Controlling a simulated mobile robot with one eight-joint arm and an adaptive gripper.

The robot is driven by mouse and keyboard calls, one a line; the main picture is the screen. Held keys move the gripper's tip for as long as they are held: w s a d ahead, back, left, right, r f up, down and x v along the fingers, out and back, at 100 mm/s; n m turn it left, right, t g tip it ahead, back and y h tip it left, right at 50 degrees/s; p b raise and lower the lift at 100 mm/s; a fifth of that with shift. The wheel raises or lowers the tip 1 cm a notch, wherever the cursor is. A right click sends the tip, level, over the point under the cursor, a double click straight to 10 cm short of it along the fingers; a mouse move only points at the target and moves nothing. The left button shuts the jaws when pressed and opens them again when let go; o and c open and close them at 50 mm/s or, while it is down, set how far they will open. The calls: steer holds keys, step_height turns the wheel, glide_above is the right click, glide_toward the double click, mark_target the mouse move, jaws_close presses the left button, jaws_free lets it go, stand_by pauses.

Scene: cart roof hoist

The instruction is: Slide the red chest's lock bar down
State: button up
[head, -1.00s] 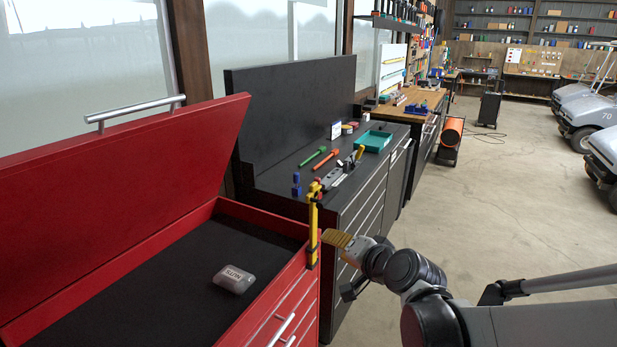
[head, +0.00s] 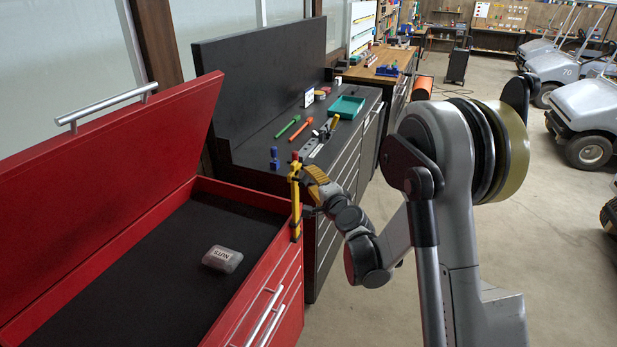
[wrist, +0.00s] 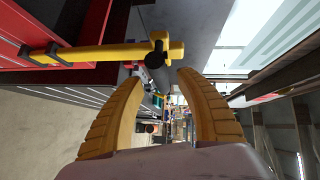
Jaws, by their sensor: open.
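The red chest (head: 150,240) stands at the left in the head view with its lid (head: 120,150) raised. In the wrist view the lock bar (wrist: 105,53) lies across the upper left, held by dark brackets, with a yellow end piece and a dark round knob (wrist: 154,59). My gripper (head: 308,174) is beside the bar's upper end. In the wrist view its yellow fingers (wrist: 158,78) are open, with the knob just beyond the tips. Nothing is between the fingers.
A grey box marked NUTS (head: 222,259) lies inside the chest. Behind stands a dark workbench (head: 255,140) with a teal tray (head: 346,108), a green tool (head: 288,127) and an orange tool (head: 302,129). The floor at the right is open, with parked carts (head: 585,115) beyond.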

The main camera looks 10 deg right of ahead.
steer(key=shift+w+a+f, duration=0.1)
steer(key=shift+w+a, duration=0.05)
steer(key=shift+w, duration=0.55)
steer(key=shift+w+a+f, duration=0.1)
steer(key=shift+w, duration=0.6)
steer(key=shift+r, duration=0.1)
jaws_close()
